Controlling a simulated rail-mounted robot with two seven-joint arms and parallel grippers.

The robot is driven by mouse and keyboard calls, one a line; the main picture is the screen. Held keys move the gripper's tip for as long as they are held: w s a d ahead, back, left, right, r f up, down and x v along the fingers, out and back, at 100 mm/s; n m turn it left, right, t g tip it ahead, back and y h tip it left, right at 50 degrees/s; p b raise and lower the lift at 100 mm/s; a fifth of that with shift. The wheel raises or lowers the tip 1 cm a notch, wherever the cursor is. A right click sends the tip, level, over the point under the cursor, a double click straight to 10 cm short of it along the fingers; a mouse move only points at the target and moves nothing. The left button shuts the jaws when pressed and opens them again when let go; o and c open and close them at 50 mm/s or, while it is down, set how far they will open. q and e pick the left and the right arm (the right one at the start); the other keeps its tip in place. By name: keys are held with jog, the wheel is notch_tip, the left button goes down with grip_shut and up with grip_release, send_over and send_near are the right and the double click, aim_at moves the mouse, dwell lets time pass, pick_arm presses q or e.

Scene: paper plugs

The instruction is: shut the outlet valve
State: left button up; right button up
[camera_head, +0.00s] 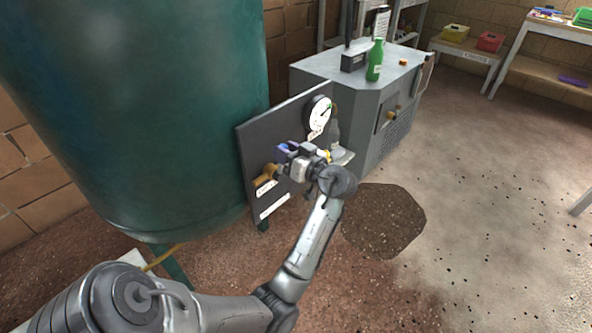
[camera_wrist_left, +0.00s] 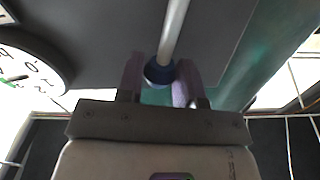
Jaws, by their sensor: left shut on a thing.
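The dark grey panel (camera_head: 247,148) stands in front of the big green tank. A brass valve body (camera_head: 266,174) sticks out from its lower part, above white labels. My left gripper (camera_head: 285,150) is at the panel, just above and right of the brass valve. In the left wrist view my left gripper (camera_wrist_left: 158,84) is shut on the blue end (camera_wrist_left: 157,73) of a pale grey lever (camera_wrist_left: 173,28), with a purple finger on each side. The arm hides part of the panel, and the labels are too small to read. My right gripper is out of view.
The green tank (camera_head: 130,110) fills the left. A round gauge (camera_head: 319,114) is on the panel; it also shows in the left wrist view (camera_wrist_left: 30,65). A grey cabinet (camera_head: 345,85) with a green bottle (camera_head: 375,60) stands behind. A dark floor patch (camera_head: 385,222) lies right of my arm.

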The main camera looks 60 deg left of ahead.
pick_arm(q)
jog(key=shift+s+d+f+n+b, duration=0.15)
jog(key=shift+s+n+b, duration=0.3)
jog(key=shift+b, duration=0.4)
jog(key=shift+s+d+r+n+b, duration=0.2)
jog(key=shift+s+n+b, duration=0.25)
jog(key=shift+n+b, duration=0.45)
jog(key=o, duration=0.7)
jog(key=shift+c, duration=0.2)
jog(key=shift+o, duration=0.4)
